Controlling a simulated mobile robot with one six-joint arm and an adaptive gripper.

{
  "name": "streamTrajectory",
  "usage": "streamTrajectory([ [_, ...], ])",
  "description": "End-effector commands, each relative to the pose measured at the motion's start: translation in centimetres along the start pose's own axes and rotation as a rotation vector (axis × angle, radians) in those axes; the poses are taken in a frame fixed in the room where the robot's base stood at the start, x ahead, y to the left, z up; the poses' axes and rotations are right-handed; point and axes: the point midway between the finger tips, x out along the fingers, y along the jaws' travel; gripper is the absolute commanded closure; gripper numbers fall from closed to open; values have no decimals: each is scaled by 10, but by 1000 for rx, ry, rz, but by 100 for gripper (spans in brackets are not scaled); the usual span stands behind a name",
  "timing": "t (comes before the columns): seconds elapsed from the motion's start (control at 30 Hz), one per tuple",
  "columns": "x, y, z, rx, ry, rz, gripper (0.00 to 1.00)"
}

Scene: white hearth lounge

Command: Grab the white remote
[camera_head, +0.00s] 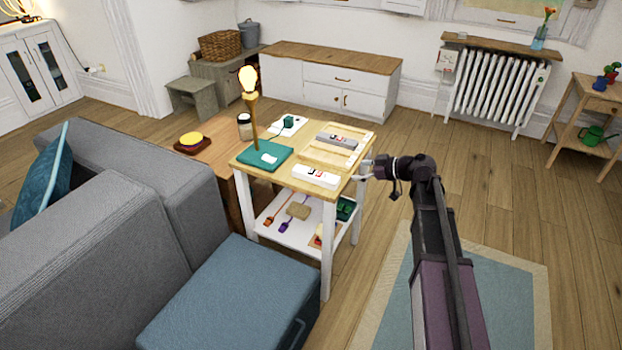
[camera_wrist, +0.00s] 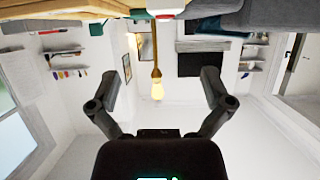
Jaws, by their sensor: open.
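The white remote (camera_head: 316,177) lies on the near right part of the small wooden side table's top (camera_head: 241,157), with dark and red marks on it. A white shape with red (camera_wrist: 166,10) at the top edge of the upside-down wrist view is likely the same remote, mostly cut off. My gripper (camera_head: 366,168) is just off the table's right edge, to the right of the remote and apart from it. In the wrist view my gripper (camera_wrist: 158,82) has its two fingers spread wide, with nothing between them touching either finger.
A grey remote-like item (camera_head: 337,138) lies on a wooden tray (camera_head: 314,154) behind the white remote. The lower shelf holds several small items.

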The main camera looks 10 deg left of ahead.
Motion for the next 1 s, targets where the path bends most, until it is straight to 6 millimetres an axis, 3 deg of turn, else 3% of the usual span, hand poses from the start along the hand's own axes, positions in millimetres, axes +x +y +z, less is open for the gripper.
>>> streamTrajectory([
  [0.37, 8, 0, 1, 2, -1, 0, 0],
  [0.8, 68, 1, 3, 2, -1, 0, 0],
  [1.0, 83, 0, 1, 3, -2, 1, 0],
])
